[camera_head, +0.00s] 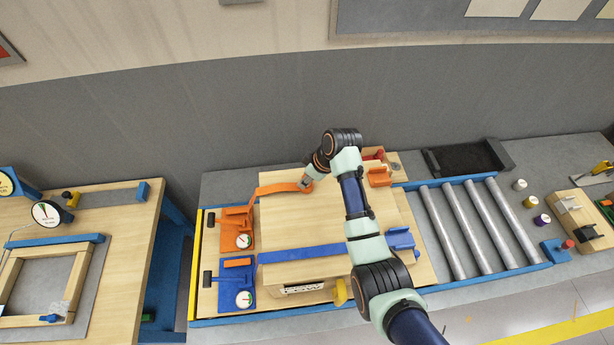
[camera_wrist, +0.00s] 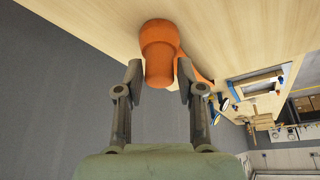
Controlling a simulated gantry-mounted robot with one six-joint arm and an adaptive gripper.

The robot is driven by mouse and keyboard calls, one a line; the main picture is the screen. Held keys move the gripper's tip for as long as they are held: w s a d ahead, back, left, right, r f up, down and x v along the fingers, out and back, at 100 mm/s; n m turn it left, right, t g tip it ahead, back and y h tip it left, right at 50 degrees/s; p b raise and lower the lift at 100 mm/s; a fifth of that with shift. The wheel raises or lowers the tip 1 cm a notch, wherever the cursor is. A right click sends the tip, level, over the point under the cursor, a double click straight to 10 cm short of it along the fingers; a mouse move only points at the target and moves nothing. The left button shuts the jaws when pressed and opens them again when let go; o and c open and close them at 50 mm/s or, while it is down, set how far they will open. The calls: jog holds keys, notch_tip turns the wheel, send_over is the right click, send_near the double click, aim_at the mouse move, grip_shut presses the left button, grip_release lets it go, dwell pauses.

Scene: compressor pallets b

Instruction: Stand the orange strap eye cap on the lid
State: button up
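The orange strap eye cap (camera_wrist: 159,58) is a rounded orange piece between my two fingers in the wrist view. My gripper (camera_wrist: 160,80) is closed around its narrower part, with a finger close against each side. In the head view my gripper (camera_head: 307,183) is over the far left part of the lid (camera_head: 320,215), a pale wooden panel. The orange strap (camera_head: 280,188) runs from the orange ratchet (camera_head: 237,225) at the left to my gripper. The wrist view shows the cap against pale wood; I cannot tell whether it touches.
A blue strap (camera_head: 305,253) lies across the near part of the lid, between a blue ratchet (camera_head: 238,285) and a blue fitting (camera_head: 402,240). An orange fitting (camera_head: 379,177) stands at the far right. Rollers (camera_head: 480,225) lie to the right. The middle of the lid is bare.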

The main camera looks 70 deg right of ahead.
jog(key=shift+o, duration=0.7)
jog(key=shift+r, duration=0.1)
jog(key=shift+r, duration=0.25)
jog(key=v, duration=1.1)
jog(key=shift+s+r+b, duration=0.25)
jog(key=shift+r+b, duration=0.05)
